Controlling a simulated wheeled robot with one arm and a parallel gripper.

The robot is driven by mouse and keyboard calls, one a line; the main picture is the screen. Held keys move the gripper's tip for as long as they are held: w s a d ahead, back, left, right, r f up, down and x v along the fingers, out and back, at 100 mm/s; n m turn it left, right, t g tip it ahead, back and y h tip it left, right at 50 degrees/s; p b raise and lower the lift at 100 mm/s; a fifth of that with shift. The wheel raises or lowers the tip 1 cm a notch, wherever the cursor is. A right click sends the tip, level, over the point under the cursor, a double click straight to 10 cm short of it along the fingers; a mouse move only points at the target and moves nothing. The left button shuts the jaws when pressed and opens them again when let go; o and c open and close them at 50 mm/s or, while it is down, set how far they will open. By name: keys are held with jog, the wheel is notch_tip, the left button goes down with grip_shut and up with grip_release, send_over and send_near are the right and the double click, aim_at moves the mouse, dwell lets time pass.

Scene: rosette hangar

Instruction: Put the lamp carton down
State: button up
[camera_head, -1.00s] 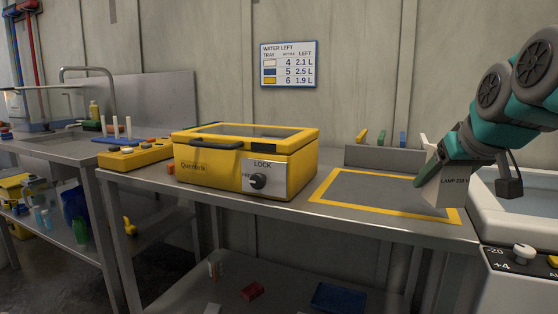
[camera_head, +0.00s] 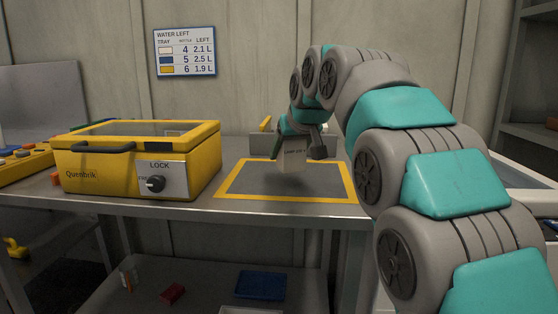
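A yellow lidded box (camera_head: 130,165) with a lock knob stands left of the mat. A low grey rack (camera_head: 262,144) is behind the mat. A pale basin (camera_head: 530,175) is at the right, partly behind my arm. The mat's front is clear.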

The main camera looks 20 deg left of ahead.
aim_at(280, 178)
jog(key=shift+w+a+f, duration=0.1)
jog(key=shift+w+a, duration=0.3)
jog(key=shift+a, duration=0.3)
jog(key=shift+w+a+f, duration=0.1)
jog(key=shift+w+a, duration=0.3)
jog(key=shift+a, duration=0.25)
jog(key=shift+f+p, duration=0.3)
jog(key=shift+f, duration=1.45)
jog(key=shift+f, duration=0.15)
jog(key=o, duration=1.4)
jog(key=shift+c, duration=0.2)
jog(key=shift+r, duration=0.2)
jog(key=v, duration=1.2)
jog(key=shift+b, duration=0.45)
jog(key=shift+f, duration=0.1)
